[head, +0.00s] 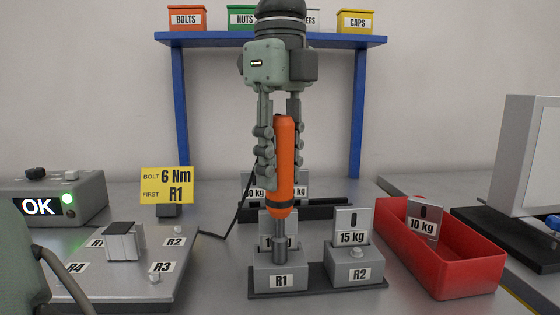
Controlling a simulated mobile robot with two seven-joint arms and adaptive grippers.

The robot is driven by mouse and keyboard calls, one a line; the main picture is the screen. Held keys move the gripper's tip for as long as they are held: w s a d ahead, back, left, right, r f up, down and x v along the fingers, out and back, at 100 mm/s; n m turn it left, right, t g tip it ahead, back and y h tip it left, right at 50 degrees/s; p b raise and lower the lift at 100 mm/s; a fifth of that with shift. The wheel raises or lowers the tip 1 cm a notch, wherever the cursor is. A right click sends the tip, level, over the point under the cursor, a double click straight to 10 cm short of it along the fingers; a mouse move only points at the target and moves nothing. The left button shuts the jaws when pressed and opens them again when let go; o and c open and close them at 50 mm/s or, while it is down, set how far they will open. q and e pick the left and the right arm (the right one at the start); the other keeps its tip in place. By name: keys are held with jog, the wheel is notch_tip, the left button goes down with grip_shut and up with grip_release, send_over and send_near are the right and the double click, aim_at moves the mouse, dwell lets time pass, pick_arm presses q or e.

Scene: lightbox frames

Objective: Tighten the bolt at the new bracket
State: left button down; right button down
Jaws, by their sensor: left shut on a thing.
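My left gripper (279,170) comes down from above and is shut on an orange-handled driver (284,150), held upright. The driver's dark shaft reaches down to the block labelled R1 (281,281). Its tip appears to meet the block's top; any bolt there is hidden. A metal bracket (266,230) with a partly covered label stands behind the shaft at R1. To the right, the bracket marked 15 kg (352,226) stands on the R2 block (358,274), with a silver bolt (357,253) at its foot. My right gripper is not in view.
A yellow sign (167,186) reads bolt 6 Nm, first R1. A box (88,192) shows OK with a green light. A plate (128,270) labelled R1 to R4 lies left. A red bin (467,262) right holds a 10 kg bracket (422,218). A blue shelf (215,40) stands behind.

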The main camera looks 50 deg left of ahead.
aim_at(280, 117)
pick_arm(q)
jog(key=shift+r+p, duration=1.75)
jog(key=shift+r, duration=0.75)
jog(key=shift+f, duration=0.1)
